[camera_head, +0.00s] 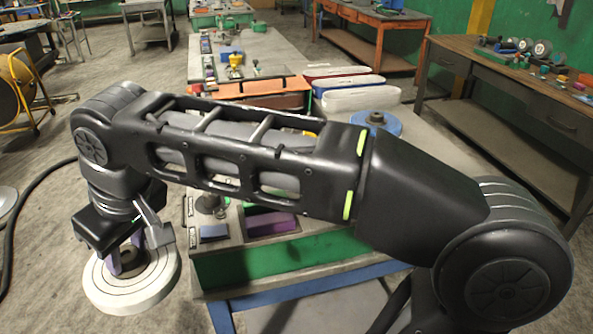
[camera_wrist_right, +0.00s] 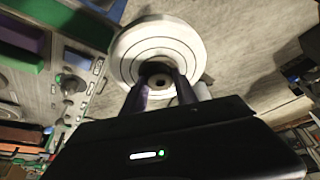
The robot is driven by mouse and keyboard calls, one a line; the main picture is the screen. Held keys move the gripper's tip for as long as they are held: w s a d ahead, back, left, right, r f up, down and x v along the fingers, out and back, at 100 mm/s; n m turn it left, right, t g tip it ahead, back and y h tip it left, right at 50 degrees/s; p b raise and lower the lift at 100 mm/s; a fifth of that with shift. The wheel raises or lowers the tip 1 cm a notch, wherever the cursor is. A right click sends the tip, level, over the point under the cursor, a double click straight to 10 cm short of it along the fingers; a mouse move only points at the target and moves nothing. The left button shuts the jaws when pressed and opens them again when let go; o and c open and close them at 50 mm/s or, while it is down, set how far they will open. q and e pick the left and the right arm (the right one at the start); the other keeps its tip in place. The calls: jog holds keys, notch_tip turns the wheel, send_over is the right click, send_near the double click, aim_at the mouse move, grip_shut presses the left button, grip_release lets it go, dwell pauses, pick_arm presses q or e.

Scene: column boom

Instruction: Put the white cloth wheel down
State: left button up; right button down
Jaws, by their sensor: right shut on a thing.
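The white cloth wheel (camera_head: 132,284) is a thick pale disc with dark ring lines and a dark hub. It hangs in my right gripper (camera_head: 127,262), left of the bench's front corner and over the floor. The wheel also shows in the right wrist view (camera_wrist_right: 158,42), where the two fingers of my right gripper (camera_wrist_right: 170,88) close on its hub. Part of the hub is hidden by the fingers. My left gripper is not in view.
A long bench (camera_head: 300,262) with a green front carries a control panel (camera_head: 215,232), a purple block (camera_head: 270,222) and a blue disc (camera_head: 375,123). A wooden table (camera_head: 480,65) with small parts stands right.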

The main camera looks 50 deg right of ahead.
jog(key=shift+m, duration=0.8)
jog(key=w+f, duration=0.1)
jog(key=w, duration=0.1)
jog(key=w+d+f, duration=0.1)
jog(key=w+f, duration=0.1)
jog(key=w, duration=0.1)
jog(key=shift+w+d+f, duration=0.2)
jog(key=shift+w, duration=0.15)
jog(key=s+d+x, duration=0.1)
jog(key=d+x, duration=0.2)
jog(key=x, duration=1.8)
jog(key=shift+f+m+h, duration=0.3)
jog(key=shift+f+h, duration=0.1)
jog(key=shift+f, duration=0.2)
jog(key=shift+s+a, duration=0.15)
